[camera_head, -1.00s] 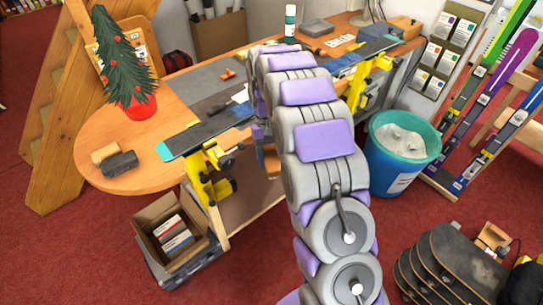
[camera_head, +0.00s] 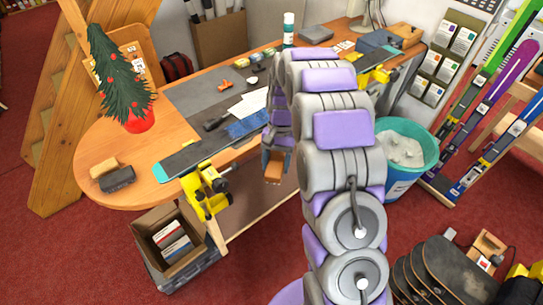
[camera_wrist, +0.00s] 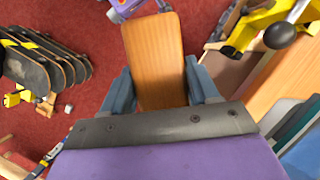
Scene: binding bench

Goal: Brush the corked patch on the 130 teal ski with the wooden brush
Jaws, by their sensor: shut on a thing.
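The dark ski with a teal tip (camera_head: 185,160) lies along the front of the bench, held by yellow vises (camera_head: 205,190). A blue speckled stretch (camera_head: 247,127) shows on it just left of my arm; I cannot tell whether this is the corked patch. My arm hides the ski's middle. My gripper (camera_head: 274,160) is shut on the wooden brush (camera_head: 273,173) in front of the ski, apart from it and lower than its top. In the wrist view, the brush's wooden back (camera_wrist: 153,60) sits between the fingers; its bristles are hidden.
A wooden block (camera_head: 103,167) and a dark block (camera_head: 118,180) lie at the bench's left end, near a small tree in a red pot (camera_head: 139,119). A teal bin (camera_head: 408,150) stands to the right. A box of books (camera_head: 170,240) and skateboards (camera_head: 450,270) are on the floor.

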